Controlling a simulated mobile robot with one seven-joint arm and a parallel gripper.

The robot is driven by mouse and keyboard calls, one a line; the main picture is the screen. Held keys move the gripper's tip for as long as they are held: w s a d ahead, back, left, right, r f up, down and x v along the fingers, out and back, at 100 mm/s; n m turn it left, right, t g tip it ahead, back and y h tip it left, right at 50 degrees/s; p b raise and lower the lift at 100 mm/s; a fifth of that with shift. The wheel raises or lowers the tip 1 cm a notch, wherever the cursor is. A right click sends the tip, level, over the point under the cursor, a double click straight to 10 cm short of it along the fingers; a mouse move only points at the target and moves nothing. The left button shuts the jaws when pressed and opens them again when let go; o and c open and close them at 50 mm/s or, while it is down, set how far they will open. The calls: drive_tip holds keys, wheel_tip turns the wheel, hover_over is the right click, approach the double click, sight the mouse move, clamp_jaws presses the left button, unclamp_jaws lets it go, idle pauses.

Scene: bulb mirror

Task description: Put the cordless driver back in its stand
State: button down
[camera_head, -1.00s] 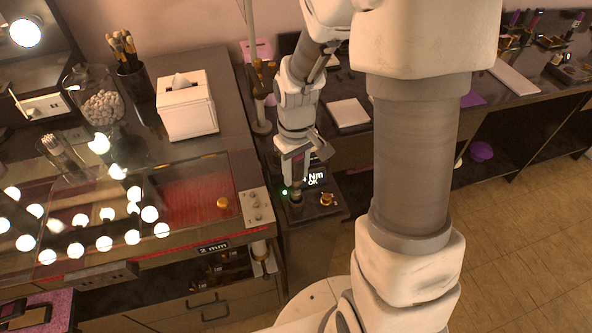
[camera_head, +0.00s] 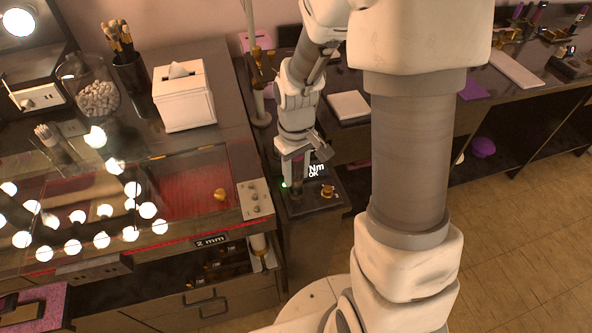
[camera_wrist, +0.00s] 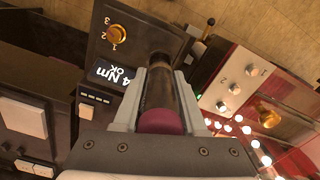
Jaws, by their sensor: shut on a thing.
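The cordless driver (camera_wrist: 160,90) is a dark cylinder with a purple-red end, lying between the fingers of my gripper (camera_wrist: 161,85) in the wrist view. My gripper is shut on it, and its far end meets or overlaps the dark box (camera_wrist: 130,25); whether it sits in a socket I cannot tell. That box has a lit display and a brass knob (camera_wrist: 117,34). In the head view my gripper (camera_head: 292,184) points down at the left part of the box (camera_head: 313,206), beside the display (camera_head: 317,170) and a green light. I cannot tell whether this box is the stand.
Left is a counter with a glass-topped red bed (camera_head: 190,185), a switch panel (camera_head: 255,199), a tissue box (camera_head: 184,97) and lit bulbs. A thin pole (camera_head: 255,60) rises behind the box. A white pad (camera_head: 348,106) lies on the back counter.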

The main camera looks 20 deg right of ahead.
drive_tip(key=shift+f+b, duration=0.35)
drive_tip(key=shift+f, duration=0.2)
drive_tip(key=shift+c, duration=1.9)
unclamp_jaws()
wheel_tip(320, 180, up, 18)
drive_tip(key=shift+f+p, duration=0.25)
drive_tip(key=shift+p, duration=0.65)
